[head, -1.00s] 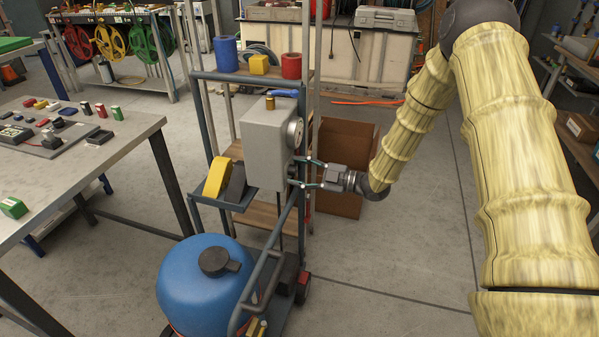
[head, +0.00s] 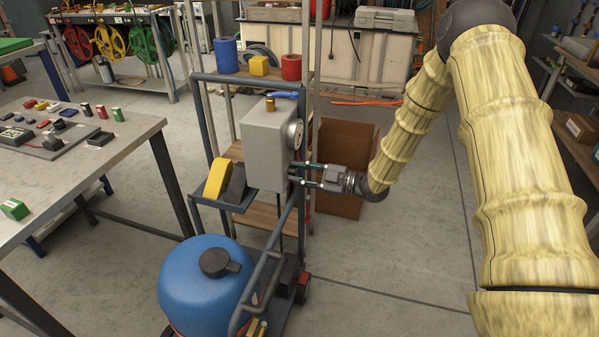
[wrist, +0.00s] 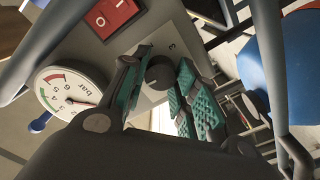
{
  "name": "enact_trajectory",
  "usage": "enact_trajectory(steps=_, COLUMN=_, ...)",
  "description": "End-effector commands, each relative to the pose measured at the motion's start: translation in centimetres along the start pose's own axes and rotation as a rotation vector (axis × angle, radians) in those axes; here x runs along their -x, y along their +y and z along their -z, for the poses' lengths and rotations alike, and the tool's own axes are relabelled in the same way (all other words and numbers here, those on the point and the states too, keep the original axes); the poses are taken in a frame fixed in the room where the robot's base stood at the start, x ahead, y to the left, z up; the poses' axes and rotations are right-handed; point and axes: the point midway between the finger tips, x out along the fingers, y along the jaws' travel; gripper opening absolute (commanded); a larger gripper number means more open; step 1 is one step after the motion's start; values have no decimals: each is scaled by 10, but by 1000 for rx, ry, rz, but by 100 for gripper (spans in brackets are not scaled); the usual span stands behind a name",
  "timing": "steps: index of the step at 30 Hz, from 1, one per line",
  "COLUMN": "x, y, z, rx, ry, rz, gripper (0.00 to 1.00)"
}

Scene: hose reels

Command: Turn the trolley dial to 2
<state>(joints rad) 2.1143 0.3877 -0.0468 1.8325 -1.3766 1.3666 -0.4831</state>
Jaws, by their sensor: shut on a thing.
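The trolley carries a grey control box (head: 267,150), with a round gauge (head: 296,133) on its right-hand face. The trolley dial (wrist: 159,74) is a small dark round knob on that face in the wrist view; a printed 3 shows beside it. Other dial marks are hidden, and I cannot tell the dial's setting. My gripper (head: 297,174) reaches the box from the right, below the gauge. In the wrist view my gripper (wrist: 163,70) has its green-padded fingers on both sides of the dial, shut on it. The gauge (wrist: 70,93) and a red switch (wrist: 113,12) are nearby.
The trolley's blue tank (head: 205,285) and slanted grey rail (head: 265,265) stand in front of and below the box. A yellow thing (head: 217,178) sits on a side tray. A cardboard box (head: 345,165) stands behind my gripper. Floor to the right is clear.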

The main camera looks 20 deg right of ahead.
Motion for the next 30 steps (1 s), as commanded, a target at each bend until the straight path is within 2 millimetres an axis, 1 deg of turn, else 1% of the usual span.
enact_trajectory(steps=8, x=0, y=3, z=2, rx=-220, ry=-1, rz=-1, gripper=5)
enact_trajectory(steps=30, x=0, y=5, z=1, rx=-923, ry=0, rz=-2, gripper=5)
